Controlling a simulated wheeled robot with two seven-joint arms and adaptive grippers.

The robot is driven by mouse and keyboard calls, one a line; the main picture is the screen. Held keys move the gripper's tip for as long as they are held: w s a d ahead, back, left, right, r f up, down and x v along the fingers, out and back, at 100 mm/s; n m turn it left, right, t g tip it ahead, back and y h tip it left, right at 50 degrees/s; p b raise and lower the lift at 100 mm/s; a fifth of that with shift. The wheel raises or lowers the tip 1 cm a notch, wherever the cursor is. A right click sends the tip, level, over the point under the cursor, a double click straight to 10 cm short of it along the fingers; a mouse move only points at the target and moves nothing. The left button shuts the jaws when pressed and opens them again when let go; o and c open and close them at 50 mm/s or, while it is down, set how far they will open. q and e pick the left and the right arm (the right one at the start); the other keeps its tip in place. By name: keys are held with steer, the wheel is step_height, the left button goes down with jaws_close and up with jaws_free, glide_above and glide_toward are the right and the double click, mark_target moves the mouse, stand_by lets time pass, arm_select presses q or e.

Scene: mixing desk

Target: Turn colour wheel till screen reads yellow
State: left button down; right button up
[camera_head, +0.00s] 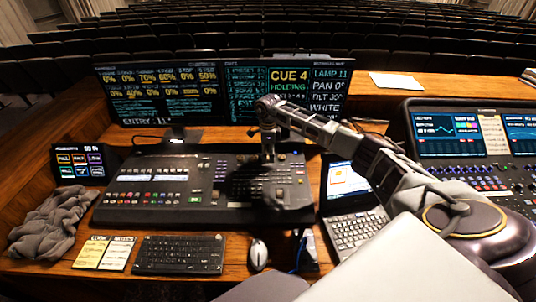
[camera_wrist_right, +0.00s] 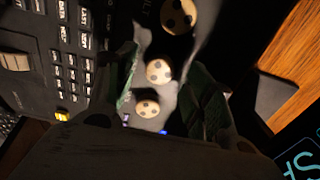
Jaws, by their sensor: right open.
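The right-hand monitor (camera_head: 286,90) reads CUE 4, HOLDING, LAMP 11, PAN, TILT and, at lower right, WHITE. The lighting console (camera_head: 150,190) stands in front of it. My right gripper (camera_head: 270,195) points down over the right part of the console, its fingers dark and hard to make out there. In the right wrist view its two fingers (camera_wrist_right: 165,95) are apart. Two pale round knobs, an upper one (camera_wrist_right: 158,71) and a lower one (camera_wrist_right: 148,106), show between them; a third knob (camera_wrist_right: 179,15) is beyond. I cannot tell which is the colour wheel, or whether the fingers touch any knob. My left gripper is out of view.
A laptop (camera_head: 350,232) and a second console (camera_head: 470,160) stand right of the lighting console. A keyboard (camera_head: 180,254), a mouse (camera_head: 258,254) and note cards (camera_head: 104,252) lie in front. A grey cloth (camera_head: 52,222) and a small screen (camera_head: 80,163) are at left.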

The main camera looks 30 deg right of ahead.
steer(key=shift+f, duration=0.7)
steer(key=c, duration=1.1)
steer(key=shift+o, duration=0.2)
steer(key=shift+m, duration=0.4)
steer(key=m, duration=0.3)
steer(key=shift+m, duration=0.4)
steer(key=m, duration=0.4)
steer(key=shift+r, duration=0.1)
steer(key=m, duration=0.4)
steer(key=shift+m, duration=0.4)
steer(key=shift+m+p, duration=0.4)
steer(key=shift+m, duration=1.8)
